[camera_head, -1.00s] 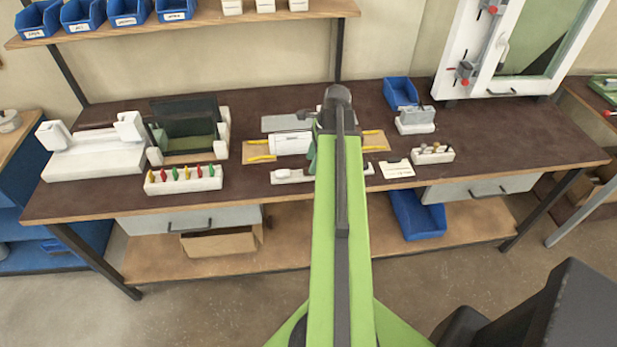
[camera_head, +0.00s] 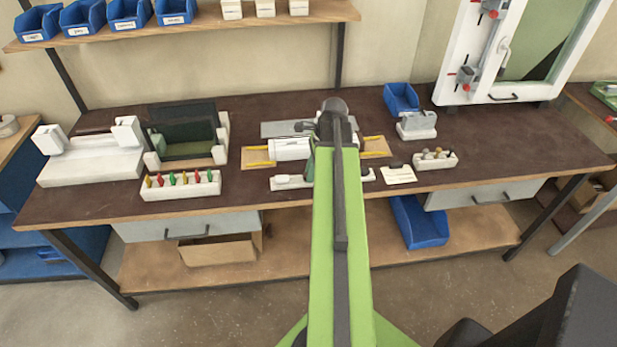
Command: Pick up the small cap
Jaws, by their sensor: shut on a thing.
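My gripper (camera_head: 305,127) shows only as a small dark part at the far end of my green arm, above the middle of the bench. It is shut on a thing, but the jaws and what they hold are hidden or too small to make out. I cannot pick out the small cap for sure. A white profile piece (camera_head: 290,149) lies on a wooden fixture (camera_head: 257,155) with yellow strips, just below and left of the gripper. A white block (camera_head: 422,163) with several small rounded pieces stands to the right.
A white rack (camera_head: 180,188) with several coloured pegs stands at the front left of the brown bench (camera_head: 240,113). A dark frame (camera_head: 187,135) and a white stand (camera_head: 95,165) are behind it. A blue bin (camera_head: 401,98) and a grey block (camera_head: 417,125) stand right.

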